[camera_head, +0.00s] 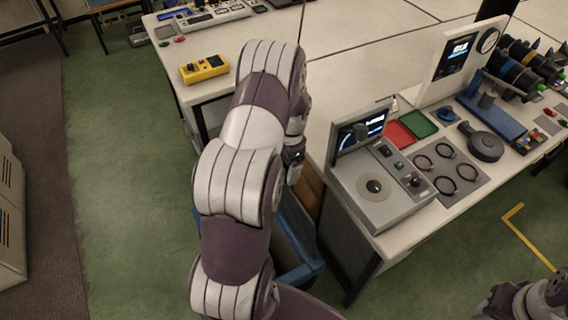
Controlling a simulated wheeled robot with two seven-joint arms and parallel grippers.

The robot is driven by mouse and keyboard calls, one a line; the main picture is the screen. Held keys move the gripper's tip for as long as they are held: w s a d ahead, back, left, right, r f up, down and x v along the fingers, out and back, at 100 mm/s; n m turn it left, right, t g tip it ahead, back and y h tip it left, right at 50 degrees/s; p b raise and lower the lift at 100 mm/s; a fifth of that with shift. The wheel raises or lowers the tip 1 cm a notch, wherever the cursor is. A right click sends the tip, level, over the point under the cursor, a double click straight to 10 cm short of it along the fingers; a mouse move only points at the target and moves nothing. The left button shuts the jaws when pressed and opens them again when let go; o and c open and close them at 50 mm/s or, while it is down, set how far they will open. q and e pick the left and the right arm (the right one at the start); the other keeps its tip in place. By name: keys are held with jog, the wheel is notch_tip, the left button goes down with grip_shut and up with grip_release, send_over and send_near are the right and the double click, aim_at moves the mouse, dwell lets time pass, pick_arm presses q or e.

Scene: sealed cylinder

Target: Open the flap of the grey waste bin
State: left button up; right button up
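I cannot make out a grey waste bin or its flap for certain; my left arm covers much of the middle. My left arm rises through the middle and bends down at the table edge. Its gripper (294,173) shows only in part, beside the table corner, and its fingers are too small and hidden to read. Of my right arm, only links show at the bottom right; its gripper is out of view.
A blue object (302,272) stands partly hidden beside my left arm. Right is a table with a grey control console (378,188), trays and rings. A yellow meter (203,69) lies on the back table. The green floor (125,170) at left is clear.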

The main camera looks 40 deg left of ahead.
pick_arm(q)
notch_tip(320, 180, up, 13)
jog(key=w, duration=0.1)
jog(key=shift+w+d+f+p, duration=0.2)
jog(key=shift+w+d+p, duration=0.1)
jog(key=shift+p, duration=0.1)
